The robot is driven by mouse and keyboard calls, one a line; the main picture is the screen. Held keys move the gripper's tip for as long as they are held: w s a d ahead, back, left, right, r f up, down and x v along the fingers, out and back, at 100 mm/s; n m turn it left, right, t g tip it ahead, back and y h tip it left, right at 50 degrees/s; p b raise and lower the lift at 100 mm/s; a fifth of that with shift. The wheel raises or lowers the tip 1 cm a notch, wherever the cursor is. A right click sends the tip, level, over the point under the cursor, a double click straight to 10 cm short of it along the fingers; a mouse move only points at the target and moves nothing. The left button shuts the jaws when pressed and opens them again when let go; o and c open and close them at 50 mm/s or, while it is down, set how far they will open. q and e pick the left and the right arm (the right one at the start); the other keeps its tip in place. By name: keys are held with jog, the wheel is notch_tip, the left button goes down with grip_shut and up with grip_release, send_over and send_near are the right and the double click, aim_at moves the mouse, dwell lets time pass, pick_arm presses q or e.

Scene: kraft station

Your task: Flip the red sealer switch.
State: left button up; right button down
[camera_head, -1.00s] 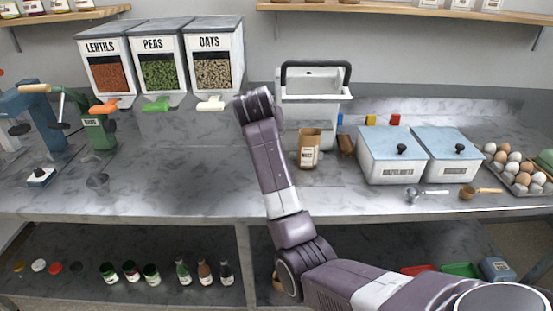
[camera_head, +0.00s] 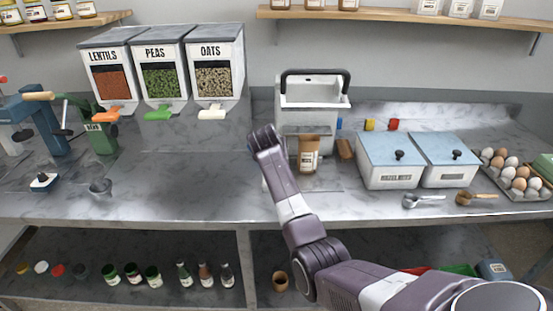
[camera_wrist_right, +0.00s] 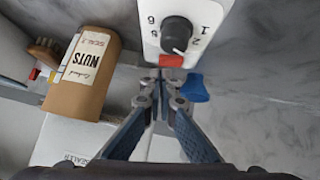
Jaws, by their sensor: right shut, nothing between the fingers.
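The red sealer switch (camera_wrist_right: 171,61) sits below a black dial (camera_wrist_right: 176,35) on a white numbered panel in the right wrist view. My right gripper (camera_wrist_right: 158,78) is shut and empty, its fingertips just below and left of the switch; I cannot tell whether they touch it. The sealer (camera_head: 313,95) is the white machine with a black handle at the back of the counter in the head view. My right arm reaches toward its left side and hides the switch there. My left gripper is not in view.
A brown nuts bag (camera_wrist_right: 82,72) stands beside the sealer panel; it also shows in the head view (camera_head: 308,155). A blue object (camera_wrist_right: 195,89) is right of the fingertips. Two lidded bins (camera_head: 390,175) stand to the right. The counter left of my arm is mostly clear.

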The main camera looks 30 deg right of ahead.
jog(key=shift+d+f, duration=0.1)
jog(key=shift+f, duration=0.5)
